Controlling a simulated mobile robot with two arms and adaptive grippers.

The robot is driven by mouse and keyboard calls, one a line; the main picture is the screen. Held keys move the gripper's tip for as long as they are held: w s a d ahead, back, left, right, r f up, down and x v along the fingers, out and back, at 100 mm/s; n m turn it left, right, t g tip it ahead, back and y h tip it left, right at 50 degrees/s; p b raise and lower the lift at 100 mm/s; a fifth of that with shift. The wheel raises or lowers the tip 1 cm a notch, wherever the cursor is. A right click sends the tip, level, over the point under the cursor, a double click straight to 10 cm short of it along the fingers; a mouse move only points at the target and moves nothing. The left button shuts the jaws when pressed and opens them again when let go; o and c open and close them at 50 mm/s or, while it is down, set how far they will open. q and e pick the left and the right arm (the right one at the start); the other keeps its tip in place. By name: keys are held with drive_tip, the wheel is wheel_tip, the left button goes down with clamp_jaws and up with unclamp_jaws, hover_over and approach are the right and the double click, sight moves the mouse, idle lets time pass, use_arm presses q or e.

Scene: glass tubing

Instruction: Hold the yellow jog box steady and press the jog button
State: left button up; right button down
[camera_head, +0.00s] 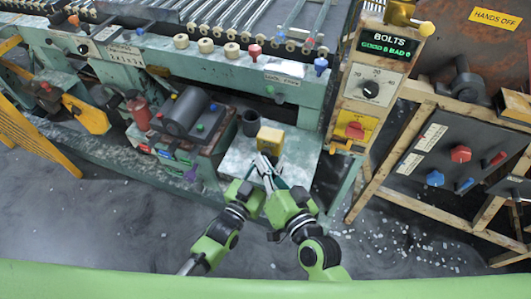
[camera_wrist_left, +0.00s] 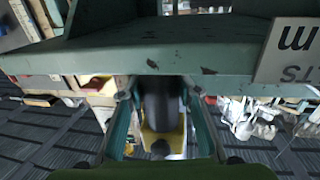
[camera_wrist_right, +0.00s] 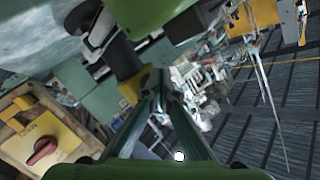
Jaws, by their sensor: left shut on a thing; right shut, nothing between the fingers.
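The yellow jog box (camera_head: 270,140) stands on a pale worn plate (camera_head: 238,160) at the foot of the green machine. My left gripper (camera_head: 257,164) is shut on it from the near side. In the left wrist view the yellow box (camera_wrist_left: 177,142) lies between the two fingers, with a dark round knob (camera_wrist_left: 161,148) on it; I cannot tell whether this is the jog button. My right gripper (camera_head: 266,166) is shut and empty, its tips close to the box. In the right wrist view a yellow part of the box (camera_wrist_right: 129,91) shows beside the tips; contact is unclear.
A motor unit (camera_head: 186,110) and a red bottle (camera_head: 140,110) are further left. A control post (camera_head: 370,90) with a dial and red switch rises at right. Debris lies on the floor at right.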

drive_tip(key=shift+w+d, duration=0.15)
drive_tip(key=shift+w, duration=0.3)
idle(0.9)
drive_tip(key=shift+s, duration=0.15)
drive_tip(key=shift+s+a, duration=0.25)
drive_tip(key=shift+s, duration=0.45)
drive_tip(key=s, duration=0.1)
drive_tip(key=s+a, duration=0.1)
drive_tip(key=s, duration=0.2)
drive_tip(key=shift+s+a, duration=0.3)
drive_tip(key=shift+s, duration=0.1)
idle(1.4)
use_arm(q)
drive_tip(key=o, duration=1.4)
drive_tip(key=shift+o, duration=0.2)
